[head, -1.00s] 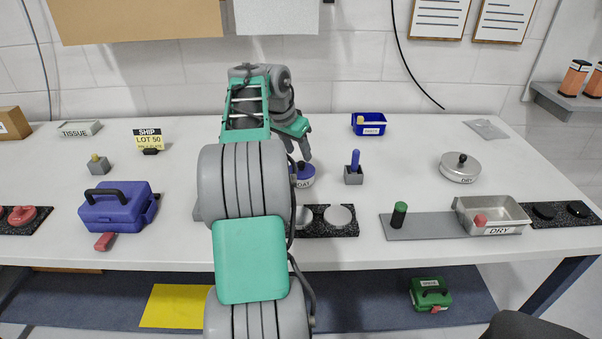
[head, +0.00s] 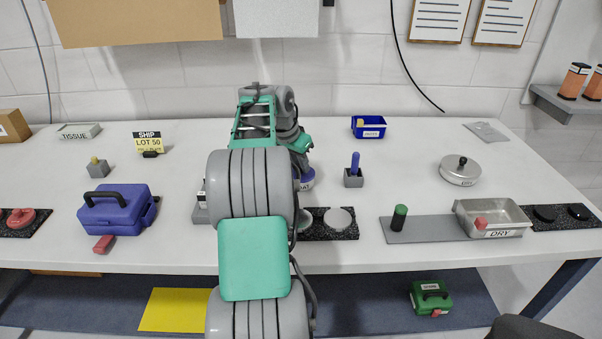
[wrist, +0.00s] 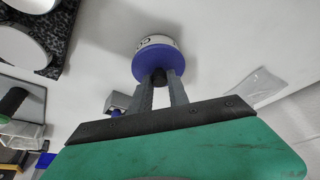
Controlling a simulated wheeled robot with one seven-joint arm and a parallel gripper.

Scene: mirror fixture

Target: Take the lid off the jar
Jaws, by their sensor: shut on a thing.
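The jar (wrist: 158,41) is a short, pale, round container with dark lettering, seen in the wrist view. Its blue lid (wrist: 151,66) carries a small dark knob (wrist: 158,76). In the head view the jar (head: 306,184) and its blue lid (head: 307,173) show only partly, at the right edge of my arm. My gripper (wrist: 161,82) is shut on the knob, with one finger on each side. The lid sits against the jar; I see no gap between them. In the head view my arm hides most of the gripper.
A grey block with a blue peg (head: 354,172) stands close to the right of the jar. A dark speckled slab with pale discs (head: 339,219) lies in front. A blue toolbox (head: 117,211) is at the left, a metal tray (head: 512,215) and a round metal container (head: 460,172) at the right.

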